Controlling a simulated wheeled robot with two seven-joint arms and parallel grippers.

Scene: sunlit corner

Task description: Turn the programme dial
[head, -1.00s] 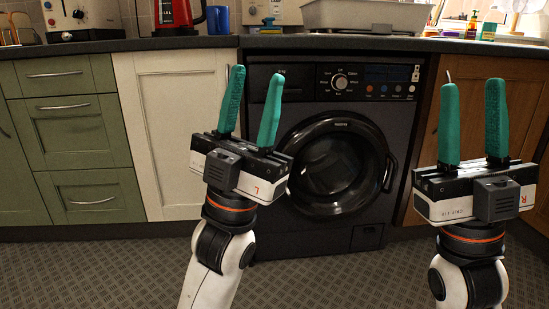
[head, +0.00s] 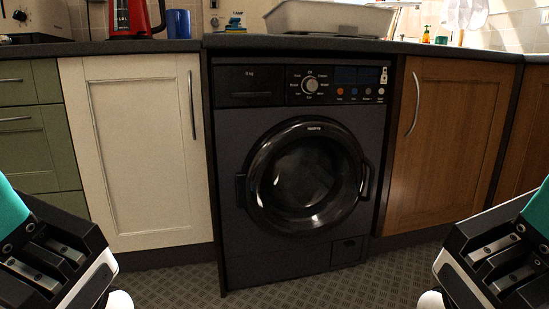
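The programme dial (head: 310,85) is a round silver knob on the upper control panel of the dark washing machine (head: 228,160). Labels ring it, and coloured buttons sit to its right. The machine's round door (head: 302,178) is shut. My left gripper (head: 10,205) is at the left edge and my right gripper (head: 540,208) at the right edge. Only part of each teal finger shows, and the fingertips are cut off by the frame. Both grippers are low and well apart from the dial, with nothing between them and the machine.
A dark worktop (head: 180,46) overhangs the machine. A grey basin (head: 330,18) stands on it above the dial. A cream cabinet (head: 140,150) is on the left and a wooden cabinet (head: 445,150) on the right. The patterned floor (head: 330,285) in front is clear.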

